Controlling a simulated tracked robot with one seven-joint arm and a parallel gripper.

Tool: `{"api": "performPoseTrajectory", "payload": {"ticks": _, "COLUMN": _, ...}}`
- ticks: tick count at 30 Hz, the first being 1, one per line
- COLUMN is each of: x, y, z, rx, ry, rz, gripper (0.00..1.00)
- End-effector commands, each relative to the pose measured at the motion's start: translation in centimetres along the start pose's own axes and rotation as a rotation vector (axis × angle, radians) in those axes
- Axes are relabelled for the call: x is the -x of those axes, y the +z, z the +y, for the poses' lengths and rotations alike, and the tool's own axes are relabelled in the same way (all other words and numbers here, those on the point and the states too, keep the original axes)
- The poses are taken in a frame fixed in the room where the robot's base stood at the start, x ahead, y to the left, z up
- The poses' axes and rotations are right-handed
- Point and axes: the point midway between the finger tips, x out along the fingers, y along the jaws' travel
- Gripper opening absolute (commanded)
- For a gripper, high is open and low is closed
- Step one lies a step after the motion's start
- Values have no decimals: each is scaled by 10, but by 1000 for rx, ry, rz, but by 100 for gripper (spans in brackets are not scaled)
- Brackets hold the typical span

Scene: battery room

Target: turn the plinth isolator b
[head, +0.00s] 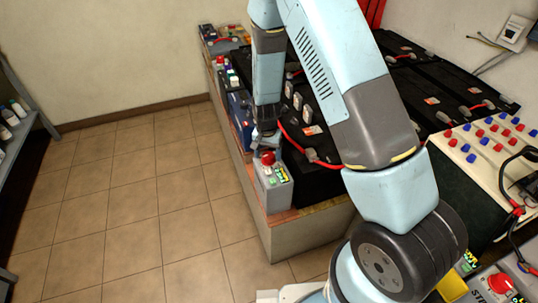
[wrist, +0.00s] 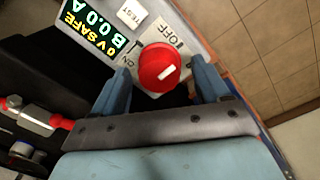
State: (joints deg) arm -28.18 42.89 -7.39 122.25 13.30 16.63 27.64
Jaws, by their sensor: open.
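The isolator is a grey box (head: 273,187) on the plinth's front corner, with a red round knob (head: 268,158) on top. In the wrist view the red knob (wrist: 155,62) has a white mark, with OFF and ON printed beside it. A display (wrist: 92,30) on the box reads "0V SAFE" and "B 0.0 A". My gripper (head: 266,138) points down just above the knob. In the wrist view the open fingers of my gripper (wrist: 160,82) stand on either side of the knob, with visible gaps. Whether the fingertips reach knob depth is unclear.
Black batteries with red cables (head: 318,180) stand right beside the box. More small boxes line the plinth (head: 285,238) farther back. A panel with a red knob (head: 500,284) is at bottom right. A shelf (head: 22,125) is at left. The tiled floor (head: 130,200) is clear.

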Motion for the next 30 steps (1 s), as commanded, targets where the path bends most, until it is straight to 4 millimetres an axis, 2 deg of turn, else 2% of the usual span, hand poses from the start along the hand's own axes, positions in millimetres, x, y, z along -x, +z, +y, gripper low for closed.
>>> {"api": "performPoseTrajectory", "payload": {"ticks": 4, "x": -7, "y": 0, "z": 0, "rx": 0, "ry": 0, "rz": 1, "gripper": 75}}
{"api": "performPoseTrajectory", "payload": {"ticks": 13, "x": -8, "y": 0, "z": 0, "rx": 0, "ry": 0, "rz": 1, "gripper": 75}}
{"api": "performPoseTrajectory", "payload": {"ticks": 30, "x": -8, "y": -1, "z": 0, "rx": 0, "ry": -1, "rz": 1, "gripper": 21}}
